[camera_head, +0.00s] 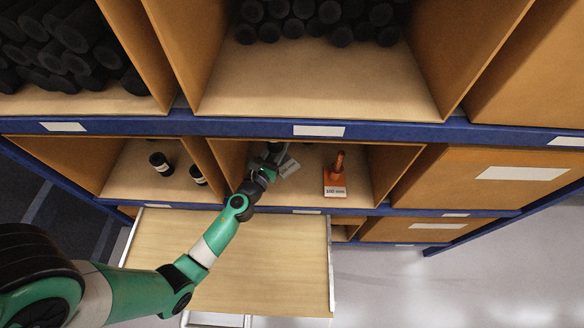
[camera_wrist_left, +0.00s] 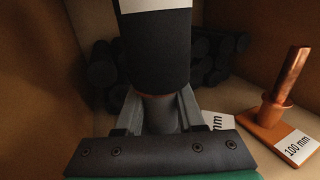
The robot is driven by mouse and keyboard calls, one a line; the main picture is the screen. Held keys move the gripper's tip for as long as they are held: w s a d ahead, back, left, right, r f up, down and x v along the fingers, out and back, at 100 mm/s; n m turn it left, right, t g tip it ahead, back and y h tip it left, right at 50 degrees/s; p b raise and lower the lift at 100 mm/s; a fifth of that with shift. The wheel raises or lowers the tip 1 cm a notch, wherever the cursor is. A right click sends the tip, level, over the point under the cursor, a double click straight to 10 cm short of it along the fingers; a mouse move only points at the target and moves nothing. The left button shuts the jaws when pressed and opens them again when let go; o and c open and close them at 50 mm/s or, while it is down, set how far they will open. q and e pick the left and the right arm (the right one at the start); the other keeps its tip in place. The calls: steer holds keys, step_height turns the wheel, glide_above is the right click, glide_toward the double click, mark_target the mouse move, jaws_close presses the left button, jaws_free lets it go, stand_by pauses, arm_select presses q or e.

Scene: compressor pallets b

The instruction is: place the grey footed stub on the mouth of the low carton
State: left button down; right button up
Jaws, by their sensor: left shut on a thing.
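My left gripper (camera_head: 272,166) reaches into the middle open carton (camera_head: 392,168) of the lower row. In the left wrist view, my left gripper (camera_wrist_left: 160,104) is shut on the grey footed stub (camera_wrist_left: 160,115), with a finger on each side of its grey collar. A black sleeve with a white band (camera_wrist_left: 155,50) stands above the collar, with a thin orange-brown edge beneath it. A white label (camera_head: 289,167) shows beside the gripper. The foot is mostly hidden by my gripper. I cannot tell whether it touches the carton floor. My right gripper is not in view.
An orange footed stub (camera_head: 337,177) with a copper pipe and "100 mm" label stands to the right. Black tubes (camera_wrist_left: 215,60) lie at the carton's back. Two black sleeves (camera_head: 160,162) stand in the left carton. A bare wooden drawer or tray (camera_head: 265,265) extends below.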

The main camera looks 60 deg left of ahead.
arm_select(q)
step_height(320, 180, down, 8)
steer(key=b, duration=0.6)
steer(key=shift+r, duration=0.15)
steer(key=c, duration=0.5)
jaws_free()
steer(key=shift+r, duration=0.1)
steer(key=v, duration=1.1)
steer(key=shift+s+d, duration=0.15)
steer(key=shift+s, duration=0.05)
steer(key=shift+s+d, duration=0.15)
steer(key=shift+s, duration=0.1)
